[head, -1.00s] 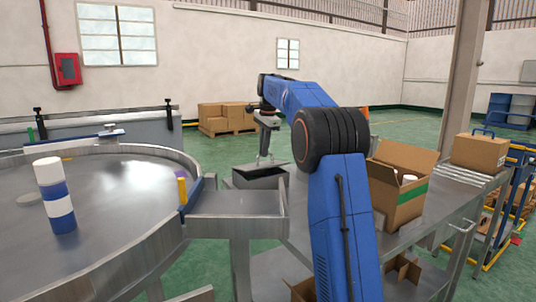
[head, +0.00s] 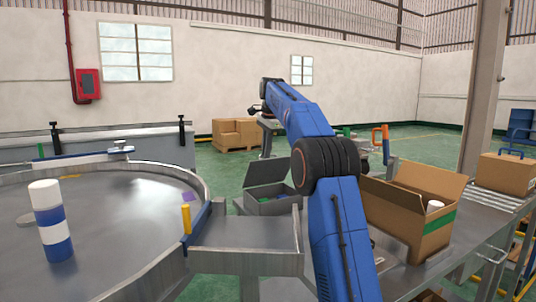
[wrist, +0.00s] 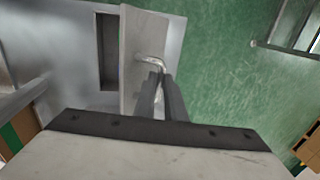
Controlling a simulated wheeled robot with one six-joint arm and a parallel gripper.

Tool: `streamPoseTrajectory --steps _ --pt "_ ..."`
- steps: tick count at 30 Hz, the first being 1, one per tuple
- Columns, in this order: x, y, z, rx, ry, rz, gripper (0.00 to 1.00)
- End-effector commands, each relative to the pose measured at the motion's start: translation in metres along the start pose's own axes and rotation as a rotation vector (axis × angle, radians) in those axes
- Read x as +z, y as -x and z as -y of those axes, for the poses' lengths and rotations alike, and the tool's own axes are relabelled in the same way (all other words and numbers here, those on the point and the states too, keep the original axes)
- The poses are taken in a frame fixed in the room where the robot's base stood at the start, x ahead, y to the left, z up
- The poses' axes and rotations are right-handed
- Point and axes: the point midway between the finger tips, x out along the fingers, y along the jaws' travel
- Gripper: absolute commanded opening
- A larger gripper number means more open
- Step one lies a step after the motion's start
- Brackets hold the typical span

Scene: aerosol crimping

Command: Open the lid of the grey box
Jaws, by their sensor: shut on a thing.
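The grey box (head: 272,208) stands at the far end of the metal table, left of my arm in the head view. Its lid (head: 265,172) is raised and tilted back from the open top, and small coloured things show inside. In the wrist view the lid (wrist: 136,30) is seen nearly edge-on, beside the dark opening of the box. My gripper (wrist: 158,74) is shut on the metal handle (wrist: 152,60) on the lid's outer side. In the head view the fingertips are hard to make out behind the lid.
An open cardboard box (head: 410,215) stands on the table right of my arm. A round metal turntable (head: 110,235) with a blue and white can (head: 52,222) is at left.

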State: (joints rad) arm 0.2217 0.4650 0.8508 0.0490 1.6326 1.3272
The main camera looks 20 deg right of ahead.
Motion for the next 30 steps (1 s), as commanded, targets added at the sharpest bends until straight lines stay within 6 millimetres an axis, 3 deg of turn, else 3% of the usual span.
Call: streamPoseTrajectory --steps 1,14,15,17,30 --pt "0.0000 -0.0073 0.0017 0.010 0.001 0.003 0.00" --pt "0.0000 -0.0076 0.0024 0.012 0.001 0.003 0.00" --pt "0.0000 -0.0075 0.0024 0.012 0.001 0.003 0.17" --pt "0.0000 -0.0067 0.0024 0.010 0.001 0.003 0.29" --pt "-0.0001 -0.0012 -0.0014 0.003 0.000 0.001 0.29"
